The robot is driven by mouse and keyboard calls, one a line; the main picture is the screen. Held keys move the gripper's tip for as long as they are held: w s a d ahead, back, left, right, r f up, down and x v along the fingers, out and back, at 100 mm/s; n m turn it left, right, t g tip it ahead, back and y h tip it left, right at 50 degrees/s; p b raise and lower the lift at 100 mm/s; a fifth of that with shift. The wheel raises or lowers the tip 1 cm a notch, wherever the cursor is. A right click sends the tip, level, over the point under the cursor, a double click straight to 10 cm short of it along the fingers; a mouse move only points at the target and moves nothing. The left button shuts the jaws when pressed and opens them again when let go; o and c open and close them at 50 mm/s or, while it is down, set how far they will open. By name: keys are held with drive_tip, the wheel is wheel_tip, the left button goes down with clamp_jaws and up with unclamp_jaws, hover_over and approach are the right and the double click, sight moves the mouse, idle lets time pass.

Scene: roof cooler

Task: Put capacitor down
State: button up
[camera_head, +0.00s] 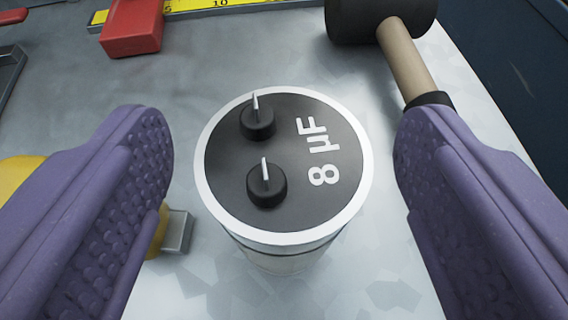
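The capacitor (225,192) is a silver can with a black top marked "8 µF" and two black terminals with thin metal tabs. It is upright in the middle of the view, over a grey metal surface (385,270). My gripper (285,165) has purple, bumpy-padded fingers, one on each side of the capacitor. The fingers are spread wide, with a clear gap to the can on both sides. The capacitor's lower end is partly hidden beneath its top, and it appears to stand on the surface.
A mallet with a black head (380,20) and wooden handle (408,62) lies at the upper right, its handle near the right finger. A red block (132,30) and a yellow ruler (215,5) lie at the back. A yellow object (18,180) is partly behind the left finger.

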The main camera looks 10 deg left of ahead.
idle(0.4)
drive_tip(key=shift+s+r, duration=0.2)
drive_tip(key=shift+r, duration=0.05)
drive_tip(key=p+v, duration=0.8)
drive_tip(key=v, duration=0.3)
drive_tip(key=shift+s, duration=0.25)
drive_tip(key=shift+r, duration=0.15)
